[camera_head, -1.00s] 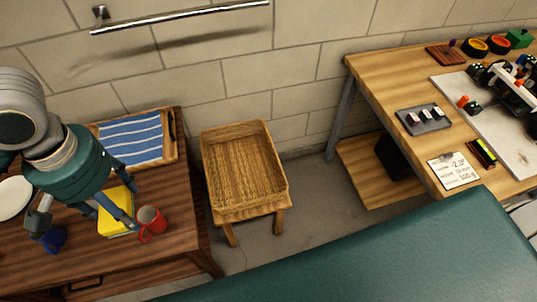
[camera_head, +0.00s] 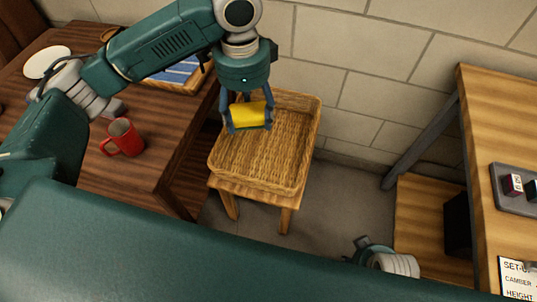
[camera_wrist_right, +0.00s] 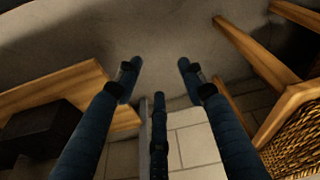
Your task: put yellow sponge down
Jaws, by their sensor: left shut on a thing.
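The yellow sponge (camera_head: 248,114) is held between the fingers of my left gripper (camera_head: 249,122), which is shut on it. In the head view the sponge shows in front of the upper left part of a wicker basket (camera_head: 262,181) on a wooden stand. I cannot tell how high above the basket floor it hangs. In the head view part of the right gripper (camera_head: 362,250) shows low near the floor.
A dark wooden table (camera_head: 160,118) at left carries a red mug (camera_head: 123,138), a white plate (camera_head: 46,62) and a tray with a blue striped cloth (camera_head: 180,72). A workbench (camera_head: 481,120) with a grey tray (camera_head: 518,190) stands at right. Grey floor (camera_head: 335,200) lies between.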

